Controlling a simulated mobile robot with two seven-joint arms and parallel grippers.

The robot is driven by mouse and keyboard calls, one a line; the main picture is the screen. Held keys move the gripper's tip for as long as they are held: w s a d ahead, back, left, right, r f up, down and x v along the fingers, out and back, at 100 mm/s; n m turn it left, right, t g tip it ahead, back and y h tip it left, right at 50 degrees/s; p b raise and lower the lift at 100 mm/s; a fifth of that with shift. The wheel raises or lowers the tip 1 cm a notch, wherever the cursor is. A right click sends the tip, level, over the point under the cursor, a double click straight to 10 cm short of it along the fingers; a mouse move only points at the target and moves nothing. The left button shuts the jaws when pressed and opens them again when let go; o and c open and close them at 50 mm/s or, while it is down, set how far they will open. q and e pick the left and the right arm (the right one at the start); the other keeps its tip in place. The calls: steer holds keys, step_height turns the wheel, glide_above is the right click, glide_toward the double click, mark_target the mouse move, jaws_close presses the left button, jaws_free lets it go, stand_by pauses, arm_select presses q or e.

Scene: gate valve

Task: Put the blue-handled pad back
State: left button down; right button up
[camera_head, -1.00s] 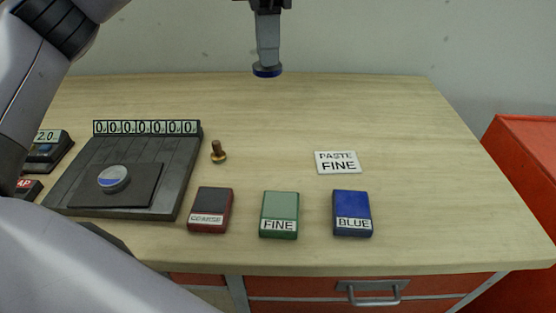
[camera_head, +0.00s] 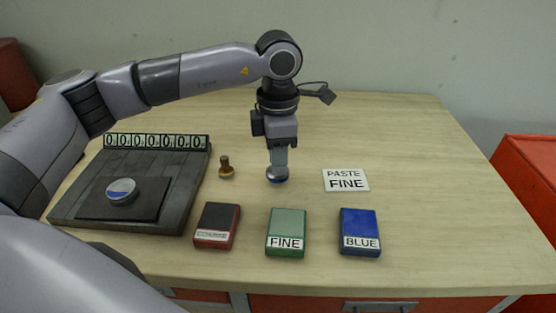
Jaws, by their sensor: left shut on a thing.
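My left gripper (camera_head: 279,156) comes down from above, its fingers shut on a small round pad (camera_head: 277,176). The pad looks silvery with blue at its lower edge. Its handle is mostly hidden between the fingers. The pad is upright, low over the table or on it; I cannot tell whether it touches. It is right of a small brass-coloured pad with a dark handle (camera_head: 226,168) and behind the green block labelled FINE (camera_head: 286,231). My right gripper is not in view.
A dark red block (camera_head: 217,225) and a blue block labelled BLUE (camera_head: 360,231) stand near the table's front edge. A PASTE FINE card (camera_head: 346,180) lies at right. A dark panel (camera_head: 95,210) with a number display and a silver-blue disc (camera_head: 121,191) is at left.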

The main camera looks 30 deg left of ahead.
arm_select(q)
steer(key=shift+f, duration=0.7)
steer(key=shift+f, duration=0.25)
steer(key=c, duration=1)
jaws_free()
steer(key=shift+r, duration=0.1)
step_height(320, 180, up, 12)
steer(key=shift+r+b, duration=0.15)
steer(key=shift+b, duration=0.3)
